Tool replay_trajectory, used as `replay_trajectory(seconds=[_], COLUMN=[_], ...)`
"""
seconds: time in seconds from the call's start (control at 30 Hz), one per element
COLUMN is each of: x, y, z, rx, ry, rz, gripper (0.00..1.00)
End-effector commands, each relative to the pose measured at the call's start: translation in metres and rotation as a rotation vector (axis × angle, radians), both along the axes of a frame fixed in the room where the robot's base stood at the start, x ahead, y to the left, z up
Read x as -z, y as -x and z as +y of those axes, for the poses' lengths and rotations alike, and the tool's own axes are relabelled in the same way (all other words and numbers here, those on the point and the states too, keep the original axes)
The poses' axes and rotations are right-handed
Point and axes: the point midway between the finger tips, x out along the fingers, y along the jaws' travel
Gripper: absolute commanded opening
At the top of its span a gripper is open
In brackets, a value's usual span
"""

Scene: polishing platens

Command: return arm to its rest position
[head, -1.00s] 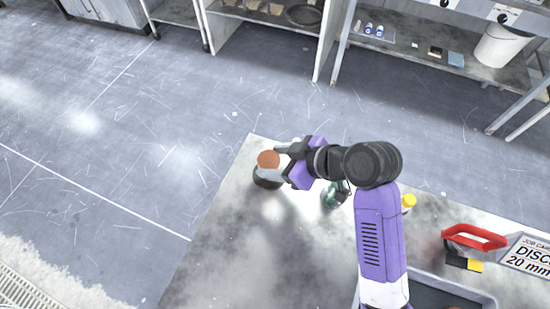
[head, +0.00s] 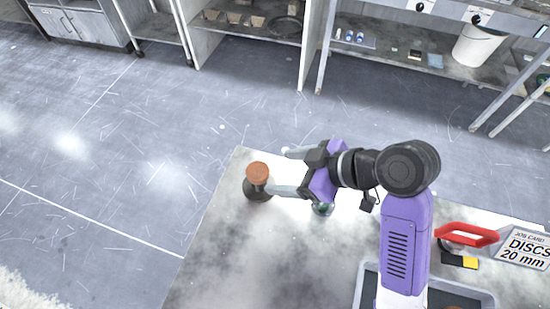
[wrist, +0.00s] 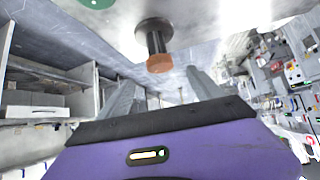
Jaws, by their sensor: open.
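My gripper (head: 286,172) is purple and dark grey with light grey fingers. It is open over the far left corner of the table, and nothing shows between its fingers. A dark round-based piece with an orange-brown knob (head: 257,173) stands upright on the table just left of the fingertips. In the wrist view the same knobbed piece (wrist: 156,45) shows beyond the fingers, apart from them. My arm reaches from the lower right of the head view.
The grey table (head: 215,260) has free room at its left. A green item (head: 322,209) is partly hidden under my gripper. At right are a red handle (head: 466,234), a job card (head: 522,248) and a grey tray (head: 362,280). Shelving (head: 312,45) stands beyond the floor.

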Motion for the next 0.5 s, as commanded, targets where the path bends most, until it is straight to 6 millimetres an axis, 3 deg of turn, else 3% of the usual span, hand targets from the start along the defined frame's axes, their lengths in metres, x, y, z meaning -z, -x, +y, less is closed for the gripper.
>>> replay_trajectory(seconds=[0.33, 0.5], x=[-0.004, -0.028], y=[-0.001, -0.037], z=[-0.002, -0.008], rx=[0.019, 0.183], ry=[-0.012, -0.095], rz=[0.004, -0.076], gripper=[0.75, 0.75])
